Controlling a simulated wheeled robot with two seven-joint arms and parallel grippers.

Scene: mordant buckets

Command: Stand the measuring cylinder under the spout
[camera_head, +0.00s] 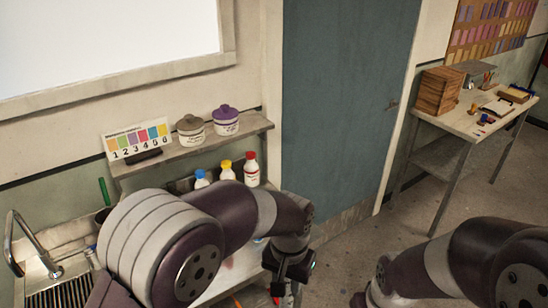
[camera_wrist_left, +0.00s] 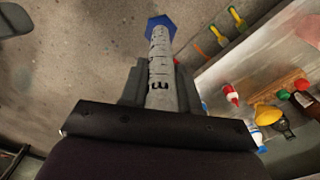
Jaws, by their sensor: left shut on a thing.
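The measuring cylinder (camera_wrist_left: 160,68) is a pale grey tube with dark graduation marks and a blue six-sided base (camera_wrist_left: 160,24). It lies between the fingers of my left gripper (camera_wrist_left: 160,88), which is shut on it in the left wrist view. The blue base points away from the gripper, over the floor beside a bench edge. In the head view my left gripper (camera_head: 289,272) is low in the middle, and the cylinder cannot be made out there. A curved metal spout (camera_head: 20,232) rises over the sink at the far left. My right arm is at the lower right, its fingers not clear.
A shelf (camera_head: 190,152) holds two lidded pots and a numbered colour card (camera_head: 138,138). Bottles with blue, yellow and red caps (camera_head: 252,170) stand below it. A side table (camera_head: 462,122) with a wooden box stands at the right. Open floor lies in front of it.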

